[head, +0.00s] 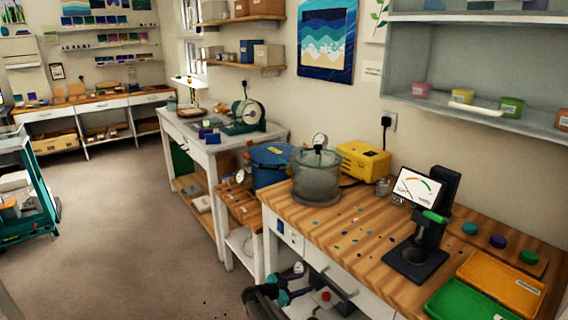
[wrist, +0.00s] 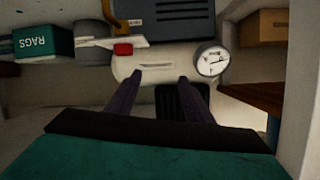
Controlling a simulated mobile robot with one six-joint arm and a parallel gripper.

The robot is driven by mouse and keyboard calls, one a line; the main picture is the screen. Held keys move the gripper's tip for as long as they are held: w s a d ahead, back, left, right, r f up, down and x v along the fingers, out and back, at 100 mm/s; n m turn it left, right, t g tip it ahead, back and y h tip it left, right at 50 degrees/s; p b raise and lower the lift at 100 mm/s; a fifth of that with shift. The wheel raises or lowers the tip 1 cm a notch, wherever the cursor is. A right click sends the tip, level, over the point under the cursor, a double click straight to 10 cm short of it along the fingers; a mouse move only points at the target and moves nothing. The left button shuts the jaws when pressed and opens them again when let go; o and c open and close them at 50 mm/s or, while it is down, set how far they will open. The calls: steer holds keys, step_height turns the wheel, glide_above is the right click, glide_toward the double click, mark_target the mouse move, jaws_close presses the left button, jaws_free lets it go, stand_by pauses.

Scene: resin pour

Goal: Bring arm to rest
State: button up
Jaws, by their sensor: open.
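My gripper (wrist: 160,76) shows in the wrist view with its two dark fingers apart and nothing between them. Beyond the fingertips is a white device (wrist: 160,62) with a red knob (wrist: 123,49) and a round dial gauge (wrist: 212,61). In the head view my dark and teal arm is low at the bottom centre, in front of the open space under the wooden workbench (head: 340,228). The fingers cannot be made out clearly there. The red knob also shows in the head view (head: 326,296), on a shelf below the benchtop.
In the wrist view a teal RAGS box (wrist: 42,42) is at left, a grey slotted case (wrist: 178,18) behind, and a cardboard box (wrist: 263,27) at right. The benchtop holds a clear pressure pot (head: 317,175), a dark stand (head: 417,262) and trays. Floor (head: 130,220) at left is clear.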

steer(key=s+a+f+n+t+y, duration=0.3)
steer(key=s+a+f+n+y, duration=0.2)
steer(key=s+f+n+y, duration=0.5)
steer(key=s+d+f+n+g+y, duration=0.1)
steer(key=s+f+n+g+y, duration=0.15)
steer(key=s, duration=0.45)
steer(key=s+d+f+n+g+y, duration=0.1)
steer(key=s+f+g+y, duration=0.25)
steer(key=s, duration=0.45)
steer(key=s+d+g+h, duration=0.1)
steer(key=s+d+g, duration=0.2)
steer(key=s, duration=0.7)
steer(key=s+d+g+h, duration=0.1)
steer(key=s+d+g, duration=0.3)
steer(key=s, duration=0.7)
steer(key=s+d+r+g+h, duration=0.1)
steer(key=s+d, duration=0.4)
steer(key=s, duration=0.6)
steer(key=shift+d+g+h, duration=0.3)
steer(key=shift+g+h, duration=0.2)
steer(key=shift+g, duration=0.7)
